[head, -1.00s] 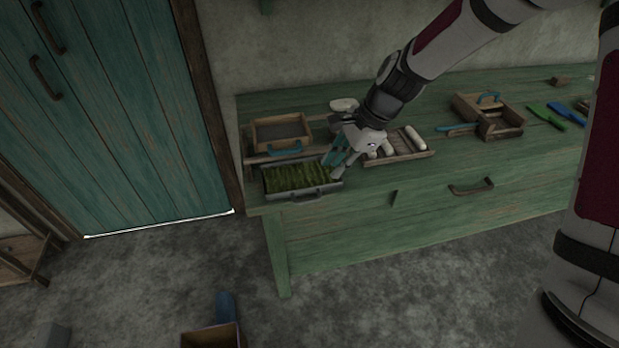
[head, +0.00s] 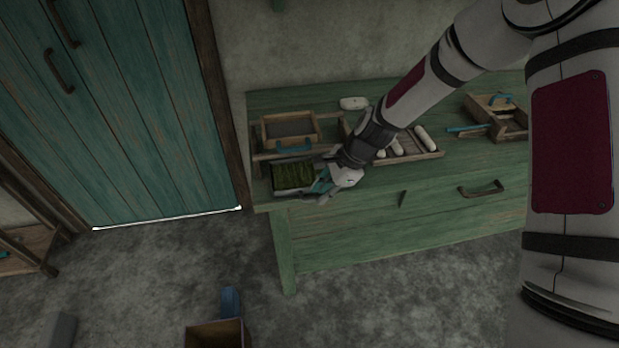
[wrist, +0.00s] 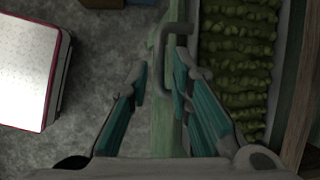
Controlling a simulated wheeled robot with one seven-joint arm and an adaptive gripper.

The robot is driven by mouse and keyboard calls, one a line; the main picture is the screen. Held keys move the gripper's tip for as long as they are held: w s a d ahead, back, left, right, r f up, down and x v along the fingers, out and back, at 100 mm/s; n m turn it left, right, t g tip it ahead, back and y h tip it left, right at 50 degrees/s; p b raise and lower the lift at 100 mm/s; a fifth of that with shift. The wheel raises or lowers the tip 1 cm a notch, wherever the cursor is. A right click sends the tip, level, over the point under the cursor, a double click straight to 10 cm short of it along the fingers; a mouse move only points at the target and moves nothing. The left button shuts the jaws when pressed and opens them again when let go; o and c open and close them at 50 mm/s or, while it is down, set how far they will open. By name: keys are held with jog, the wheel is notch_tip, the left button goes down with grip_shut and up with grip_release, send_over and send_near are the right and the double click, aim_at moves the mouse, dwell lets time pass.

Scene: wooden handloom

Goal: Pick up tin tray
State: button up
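The tin tray (head: 287,194) is a grey metal tray filled with rows of green material, at the bench's front left corner. In the wrist view the tray (wrist: 281,75) is on the right, with a grey loop handle (wrist: 157,50) sticking out from its side. My gripper (head: 322,188) is at the tray's front right side. In the wrist view my gripper (wrist: 160,82) is open, its two teal fingers apart on either side of the handle's outer bar. Whether either finger touches the handle I cannot tell.
The green bench (head: 340,235) has a wooden box (head: 265,131) behind the tray, and a wooden tray (head: 432,156) with white rolls to the right. A wooden caddy (head: 511,126) stands farther right.

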jog(key=shift+x, duration=0.9)
grip_shut()
